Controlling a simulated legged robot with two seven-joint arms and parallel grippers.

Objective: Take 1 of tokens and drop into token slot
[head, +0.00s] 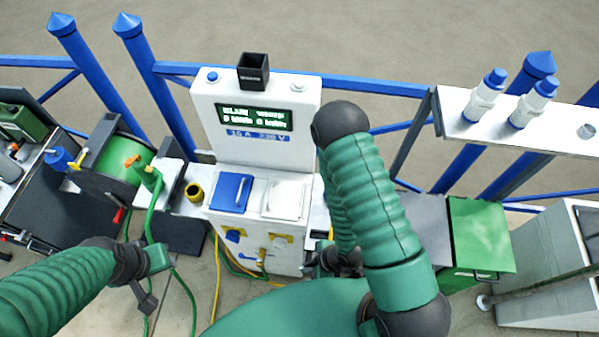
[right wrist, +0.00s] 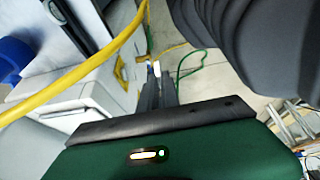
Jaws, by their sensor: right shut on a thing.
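My right gripper (head: 335,262) is low in front of the white pedestal (head: 254,130), partly hidden by my own green arm. In the right wrist view its fingers (right wrist: 159,88) are closed on a small pale piece (right wrist: 156,69), which looks like a token seen on edge. An open black square funnel (head: 253,72) stands on top of the pedestal and looks like the token slot. The gripper is well below it. A small yellow-rimmed cup (head: 195,191) stands left of the pedestal; its contents cannot be made out. My left gripper (head: 143,290) is at lower left, its fingers too small to judge.
The pedestal has a lit display (head: 254,117), a blue socket cover (head: 231,192) and a white one (head: 283,198). A green hose reel (head: 125,165) stands left. Blue railings run behind. A white shelf with two blue-capped bottles (head: 485,95) is right, above a green bin (head: 480,235).

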